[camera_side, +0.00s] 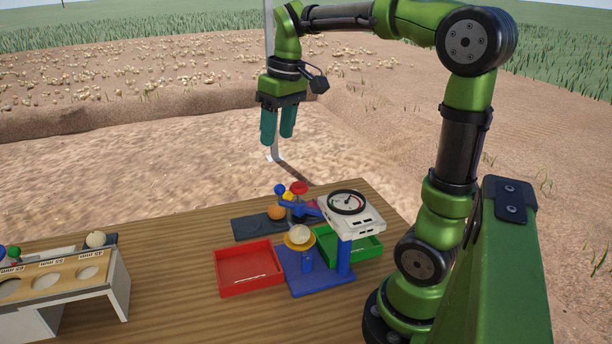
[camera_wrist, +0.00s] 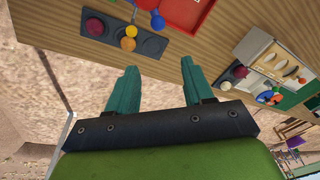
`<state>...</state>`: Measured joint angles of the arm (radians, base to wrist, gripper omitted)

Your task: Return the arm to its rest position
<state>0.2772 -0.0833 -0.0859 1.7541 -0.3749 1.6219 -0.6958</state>
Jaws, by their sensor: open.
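My green arm arches over the right side of the side view. My gripper (camera_side: 278,138) hangs pointing down, high above the ground beyond the table's far edge, with its two teal fingers apart and nothing between them. In the wrist view my gripper (camera_wrist: 158,80) also shows both fingers spread and empty. The wooden table (camera_side: 180,290) lies below and in front of it. No object touches the fingers.
On the table are a red tray (camera_side: 247,268), a green tray (camera_side: 366,250), a blue-based scale with a dial (camera_side: 348,203), a dark holder (camera_side: 246,228) with an orange ball (camera_side: 277,212), and a sizing stand (camera_side: 60,280) at left. Air around my gripper is clear.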

